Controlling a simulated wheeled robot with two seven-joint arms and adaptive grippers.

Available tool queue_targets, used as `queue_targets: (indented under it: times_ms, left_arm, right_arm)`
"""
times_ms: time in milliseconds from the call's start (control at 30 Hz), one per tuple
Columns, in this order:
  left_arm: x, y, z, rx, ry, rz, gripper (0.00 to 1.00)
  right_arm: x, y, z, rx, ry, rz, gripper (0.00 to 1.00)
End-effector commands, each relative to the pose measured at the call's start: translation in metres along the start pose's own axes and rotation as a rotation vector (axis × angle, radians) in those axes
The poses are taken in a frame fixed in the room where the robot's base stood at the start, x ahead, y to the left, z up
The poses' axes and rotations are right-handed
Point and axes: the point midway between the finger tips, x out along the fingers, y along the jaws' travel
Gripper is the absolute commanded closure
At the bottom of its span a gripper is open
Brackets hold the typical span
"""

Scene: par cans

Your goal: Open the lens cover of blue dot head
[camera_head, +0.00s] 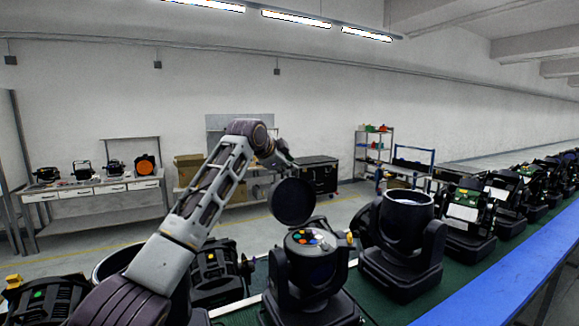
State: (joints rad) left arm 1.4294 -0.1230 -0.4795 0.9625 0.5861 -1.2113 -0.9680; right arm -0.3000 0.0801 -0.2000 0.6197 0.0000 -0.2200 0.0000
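A black moving-head lamp (308,272) stands on the green conveyor at the centre front. Its upper face carries several small coloured spots, a blue one among them. A round dark lens cover (293,201) stands steeply tilted up above that face, so the face is uncovered. My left arm reaches over from the lower left, and my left gripper (285,163) is just above and behind the cover. Its fingertips are largely hidden, so I cannot tell whether they touch the cover. My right gripper is not in view.
A similar head with a round open top (408,206) stands close on the right. Another dark head (216,275) is on the left, partly behind my arm. More heads line the conveyor, beside a blue rail (505,290). A workbench (95,190) and shelves stand far back.

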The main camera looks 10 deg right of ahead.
Motion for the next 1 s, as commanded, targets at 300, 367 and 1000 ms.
queue_targets:
  times_ms: [300,367,1000]
  left_arm:
    - [-0.027,-0.003,0.001,0.002,-0.003,-0.007,0.82]
    - [-0.032,-0.002,0.0,0.002,-0.003,-0.006,0.82]
    - [-0.054,-0.001,-0.004,0.004,0.0,-0.004,0.82]
  right_arm:
    - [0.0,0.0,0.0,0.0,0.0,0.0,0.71]
    - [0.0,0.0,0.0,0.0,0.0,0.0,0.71]
    - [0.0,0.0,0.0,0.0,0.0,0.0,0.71]
